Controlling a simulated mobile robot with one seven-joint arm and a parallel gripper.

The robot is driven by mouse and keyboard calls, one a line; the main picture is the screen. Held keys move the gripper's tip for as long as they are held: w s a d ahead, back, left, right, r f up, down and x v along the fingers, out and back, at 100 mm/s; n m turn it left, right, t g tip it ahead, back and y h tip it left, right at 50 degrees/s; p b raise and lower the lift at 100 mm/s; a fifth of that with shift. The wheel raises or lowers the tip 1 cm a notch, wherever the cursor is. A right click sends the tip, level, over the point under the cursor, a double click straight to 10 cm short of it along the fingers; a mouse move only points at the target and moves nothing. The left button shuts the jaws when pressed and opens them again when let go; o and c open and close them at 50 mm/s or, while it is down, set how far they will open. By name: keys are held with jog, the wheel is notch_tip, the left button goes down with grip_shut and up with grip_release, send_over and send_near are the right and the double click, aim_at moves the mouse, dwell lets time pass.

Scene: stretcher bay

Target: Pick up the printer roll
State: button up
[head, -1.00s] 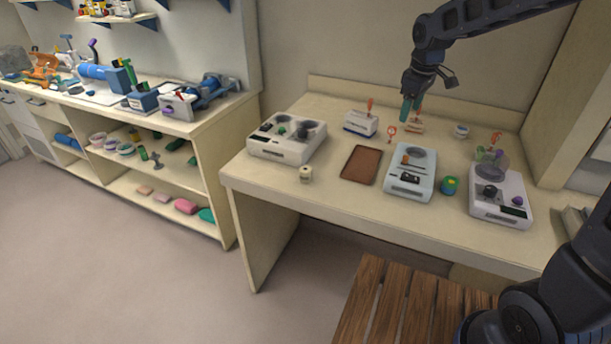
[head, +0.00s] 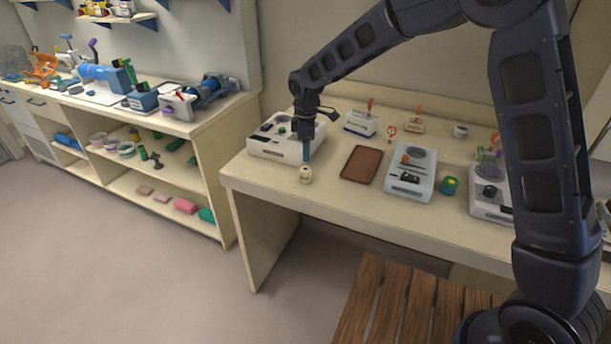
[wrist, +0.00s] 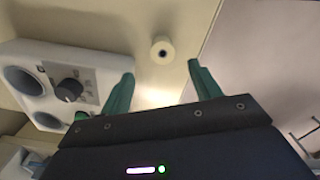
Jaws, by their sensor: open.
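The printer roll (head: 305,175) is a small cream-white cylinder standing near the front left edge of the cream table (head: 345,200). In the wrist view the roll (wrist: 162,50) shows from above, with a dark hole in its middle. My gripper (head: 306,158) points down just above the roll. Its green fingers (wrist: 160,78) are open and apart, and the roll appears beyond their tips, roughly between them. I see no contact between the fingers and the roll.
A white device with knobs (head: 270,148) stands close behind and left of the roll; it also shows in the wrist view (wrist: 50,85). A brown tray (head: 361,165) lies to the right. A pale blue device (head: 410,178) is farther right. The table's front edge is close.

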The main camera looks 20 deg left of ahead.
aim_at(306, 169)
notch_tip(306, 169, down, 10)
jog(key=shift+s+f, duration=0.1)
jog(key=shift+s, duration=0.05)
dwell(0.5)
jog(key=shift+c, duration=0.4)
jog(key=c, duration=1)
